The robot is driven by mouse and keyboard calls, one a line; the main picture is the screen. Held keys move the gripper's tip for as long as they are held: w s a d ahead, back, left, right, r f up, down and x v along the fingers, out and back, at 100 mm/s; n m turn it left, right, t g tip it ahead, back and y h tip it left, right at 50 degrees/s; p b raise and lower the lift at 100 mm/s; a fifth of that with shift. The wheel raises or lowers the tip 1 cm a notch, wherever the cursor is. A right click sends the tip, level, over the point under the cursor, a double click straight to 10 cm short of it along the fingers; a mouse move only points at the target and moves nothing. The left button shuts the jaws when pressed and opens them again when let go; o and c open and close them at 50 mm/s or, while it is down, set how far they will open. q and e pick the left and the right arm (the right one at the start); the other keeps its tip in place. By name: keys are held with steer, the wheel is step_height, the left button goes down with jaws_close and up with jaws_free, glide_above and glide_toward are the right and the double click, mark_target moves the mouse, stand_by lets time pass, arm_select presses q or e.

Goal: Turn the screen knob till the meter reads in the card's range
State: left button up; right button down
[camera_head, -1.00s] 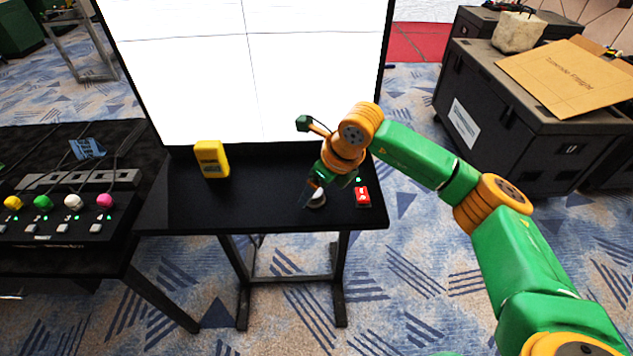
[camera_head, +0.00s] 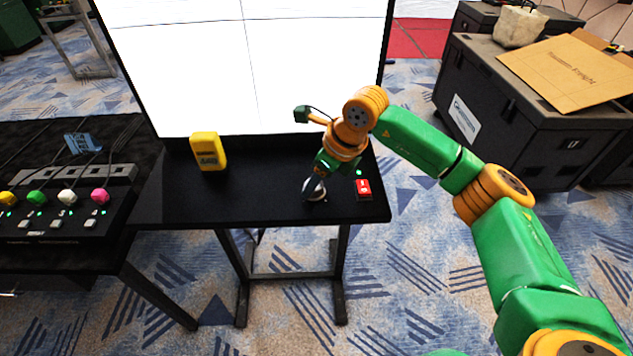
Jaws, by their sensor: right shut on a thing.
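The screen knob (camera_head: 315,195) is a small pale, silvery round piece on the black table, mostly hidden by my gripper. My right gripper (camera_head: 314,187) points down from above and is shut on the knob. The yellow meter (camera_head: 208,151) stands upright on the left part of the table; its dark display is too small to read. No card with a readable range can be made out. My left gripper is not in view.
A large blank white screen (camera_head: 250,70) stands along the table's back edge. A black side table (camera_head: 60,255) at left carries a panel with coloured knobs (camera_head: 68,196). A black case (camera_head: 530,120) with cardboard on top stands at right. The black table (camera_head: 250,200) is bare between meter and knob.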

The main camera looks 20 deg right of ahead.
steer(key=shift+c, duration=1.6)
jaws_free()
steer(key=b+v, duration=0.1)
steer(key=v, duration=0.6)
steer(key=shift+b, duration=0.4)
steer(key=shift+r, duration=0.1)
